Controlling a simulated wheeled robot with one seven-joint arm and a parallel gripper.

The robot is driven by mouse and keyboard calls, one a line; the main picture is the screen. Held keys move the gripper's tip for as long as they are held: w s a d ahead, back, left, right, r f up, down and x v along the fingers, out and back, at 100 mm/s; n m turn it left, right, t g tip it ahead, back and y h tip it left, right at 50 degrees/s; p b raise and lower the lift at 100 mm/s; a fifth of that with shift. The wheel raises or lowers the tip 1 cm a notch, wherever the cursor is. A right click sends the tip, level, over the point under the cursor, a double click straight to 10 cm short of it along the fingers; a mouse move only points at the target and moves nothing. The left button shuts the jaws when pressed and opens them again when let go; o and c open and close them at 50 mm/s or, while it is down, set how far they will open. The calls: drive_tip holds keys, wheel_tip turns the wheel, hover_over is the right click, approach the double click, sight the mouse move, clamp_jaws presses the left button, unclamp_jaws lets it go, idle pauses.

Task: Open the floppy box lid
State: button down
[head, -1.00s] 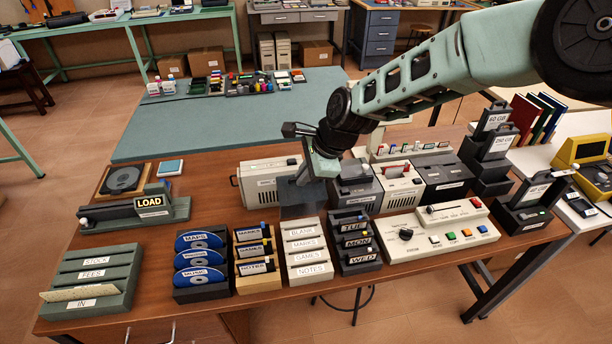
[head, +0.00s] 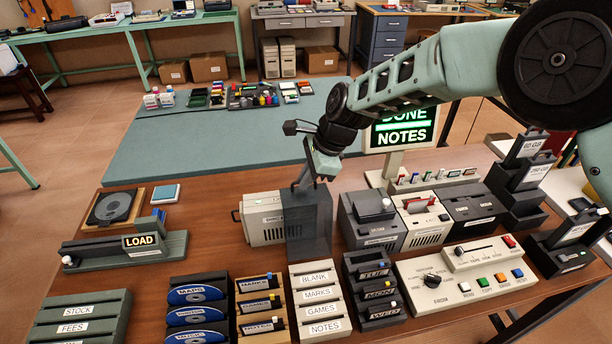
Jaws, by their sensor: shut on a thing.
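The floppy box appears to be the pale rack (head: 316,298) labelled BLANK, MARKS, GAMES and NOTES on the front of the table. A smoky see-through panel, apparently its lid (head: 307,232), stands roughly upright behind the rack's back edge, and the labelled rows are uncovered. My gripper (head: 316,180) is at the panel's top edge, shut on the lid. The exact finger contact is too small to see clearly.
A screen reading DONE NOTES (head: 403,130) stands behind my arm. A pale drive unit (head: 262,222) is behind and left of the panel; a dark-and-grey unit (head: 370,221) is right. Disc racks (head: 198,309) and a control panel (head: 466,281) flank the box.

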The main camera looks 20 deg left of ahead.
drive_tip(key=shift+w+a, duration=0.1)
drive_tip(key=shift+w, duration=0.05)
drive_tip(key=c, duration=1.8)
unclamp_jaws()
drive_tip(key=shift+c, duration=0.2)
drive_tip(key=shift+r, duration=0.1)
drive_tip(key=b+v, duration=0.4)
drive_tip(key=v, duration=1.3)
drive_tip(key=shift+r+b, duration=0.15)
drive_tip(key=shift+b, duration=0.25)
drive_tip(key=s+d+f+n+h, duration=0.2)
drive_tip(key=s+d+f+n, duration=0.1)
drive_tip(key=s+d+n, duration=0.6)
drive_tip(key=s+d+f+n+t+h+b, duration=0.1)
drive_tip(key=s+d+f+n, duration=0.3)
drive_tip(key=s+d+n, duration=0.6)
drive_tip(key=s+d+h, duration=0.1)
drive_tip(key=s+d, duration=0.7)
drive_tip(key=s, duration=0.1)
drive_tip(key=shift+s+f, duration=0.2)
drive_tip(key=shift+f, duration=0.1)
